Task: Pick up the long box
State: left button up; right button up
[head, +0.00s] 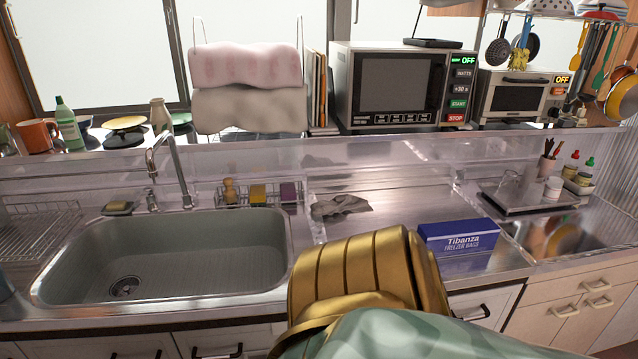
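A long blue and white box (459,238), labelled "Tibanza Freezer Bags", lies on the steel counter right of the sink, close to the front edge. Its printed long side faces me. A gold, ribbed part of my own arm with a pale green section fills the bottom middle of the head view. It stands in front of the counter edge and overlaps the view just left of the box. No fingers of either gripper show, so I cannot see any contact with the box.
A grey cloth (341,206) lies on the counter behind and left of the box. The sink (175,255) is at the left. A microwave (400,85) sits on the shelf behind. Counter behind the box is clear.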

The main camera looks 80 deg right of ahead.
aim_at(456, 238)
jog(key=z, duration=2.95)
jog(key=j, duration=0.1)
